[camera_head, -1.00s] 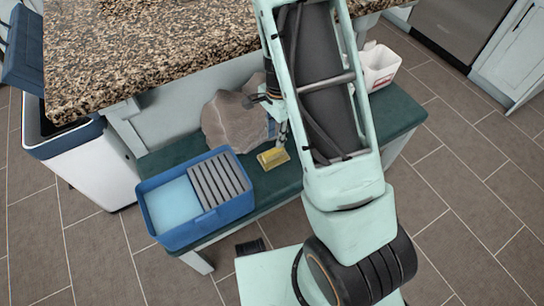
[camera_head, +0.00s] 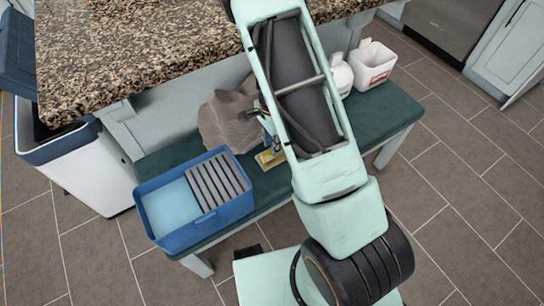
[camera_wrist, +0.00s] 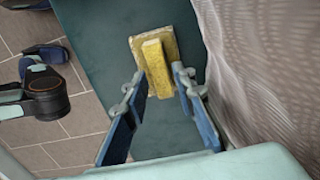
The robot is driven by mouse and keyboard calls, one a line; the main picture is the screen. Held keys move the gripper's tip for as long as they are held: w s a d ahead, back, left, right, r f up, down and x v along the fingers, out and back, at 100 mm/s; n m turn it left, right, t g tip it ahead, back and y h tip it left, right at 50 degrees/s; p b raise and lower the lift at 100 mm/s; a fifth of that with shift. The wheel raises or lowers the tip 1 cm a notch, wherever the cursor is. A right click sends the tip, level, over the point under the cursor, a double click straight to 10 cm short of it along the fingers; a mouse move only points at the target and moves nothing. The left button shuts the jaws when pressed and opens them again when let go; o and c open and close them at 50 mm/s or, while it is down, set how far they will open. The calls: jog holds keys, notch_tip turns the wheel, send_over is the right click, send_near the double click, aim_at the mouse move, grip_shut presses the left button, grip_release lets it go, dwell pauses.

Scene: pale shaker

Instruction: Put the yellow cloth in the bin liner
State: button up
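The yellow cloth (camera_head: 265,161) lies on the dark green bench top, between the blue tub and the bin liner. In the wrist view the cloth (camera_wrist: 158,62) has a raised strip on a paler flat part. The bin liner (camera_head: 228,122) is a grey-beige, crumpled bag standing on the bench behind the cloth. It fills the right of the wrist view (camera_wrist: 268,70). My gripper (camera_wrist: 158,80) is open and empty, its blue fingers pointing at the cloth, one to each side of its near end. I cannot tell whether they touch it. The liner's opening is not clearly visible.
A blue tub (camera_head: 240,208) with a grey ribbed part stands on the left of the bench (camera_head: 385,122). White containers (camera_head: 372,66) stand at its right end. A granite counter (camera_head: 150,45) overhangs behind. A white bin (camera_head: 90,170) stands at left.

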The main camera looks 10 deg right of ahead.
notch_tip(320, 180, down, 4)
jog(key=shift+d+r+b, duration=0.1)
jog(key=shift+b, duration=0.35)
jog(key=shift+r, duration=0.1)
grip_shut()
